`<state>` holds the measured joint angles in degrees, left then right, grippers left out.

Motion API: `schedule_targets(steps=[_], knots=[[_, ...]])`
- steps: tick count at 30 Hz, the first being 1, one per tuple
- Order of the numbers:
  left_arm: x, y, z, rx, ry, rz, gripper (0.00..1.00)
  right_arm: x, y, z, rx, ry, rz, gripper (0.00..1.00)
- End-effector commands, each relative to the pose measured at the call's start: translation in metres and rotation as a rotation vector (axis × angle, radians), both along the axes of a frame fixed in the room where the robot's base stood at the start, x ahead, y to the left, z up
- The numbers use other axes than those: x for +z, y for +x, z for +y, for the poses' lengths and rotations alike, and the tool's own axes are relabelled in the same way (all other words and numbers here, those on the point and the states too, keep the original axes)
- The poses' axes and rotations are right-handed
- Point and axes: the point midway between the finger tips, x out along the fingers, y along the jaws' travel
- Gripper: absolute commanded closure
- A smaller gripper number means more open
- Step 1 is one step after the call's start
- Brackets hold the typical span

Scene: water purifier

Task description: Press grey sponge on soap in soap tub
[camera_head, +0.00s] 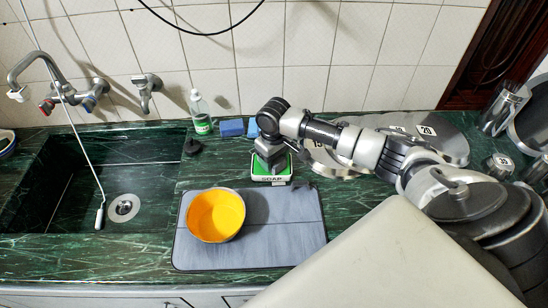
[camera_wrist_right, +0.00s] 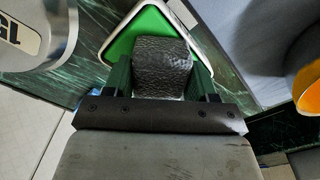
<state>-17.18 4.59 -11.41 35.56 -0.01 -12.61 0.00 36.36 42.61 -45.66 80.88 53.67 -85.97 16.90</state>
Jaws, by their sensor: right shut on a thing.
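The soap tub (camera_head: 270,179) is white with a SOAP label and stands on the counter just behind the grey mat. Green soap (camera_head: 258,168) shows inside it, and also in the right wrist view (camera_wrist_right: 122,46). My right gripper (camera_head: 271,160) is directly over the tub, pointing down. In the right wrist view, my right gripper (camera_wrist_right: 163,80) is shut on the grey sponge (camera_wrist_right: 162,66), a dark, rough-textured block. The sponge overlaps the green soap in that view; I cannot tell whether they touch. My left gripper is in neither view.
An orange bowl (camera_head: 216,215) sits on the grey mat (camera_head: 285,240) in front of the tub. Blue sponges (camera_head: 232,128) and a soap bottle (camera_head: 201,115) stand behind. Numbered metal discs (camera_head: 450,140) lie to the right. The sink (camera_head: 60,190) is at the left.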

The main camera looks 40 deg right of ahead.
Motion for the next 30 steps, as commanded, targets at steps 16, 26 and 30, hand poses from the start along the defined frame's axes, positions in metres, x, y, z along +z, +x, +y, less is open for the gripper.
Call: schedule_targets(steps=[16,26,30], knots=[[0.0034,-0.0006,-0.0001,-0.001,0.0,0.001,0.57,-0.0006,-0.0002,0.0002,0.0,0.0,0.001,0.62],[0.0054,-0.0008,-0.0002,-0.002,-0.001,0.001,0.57,-0.0012,-0.0005,0.0,0.0,0.0,0.002,0.62],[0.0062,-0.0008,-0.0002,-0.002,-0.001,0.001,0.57,-0.0015,-0.0007,0.0,0.0,0.0,0.002,0.62]])
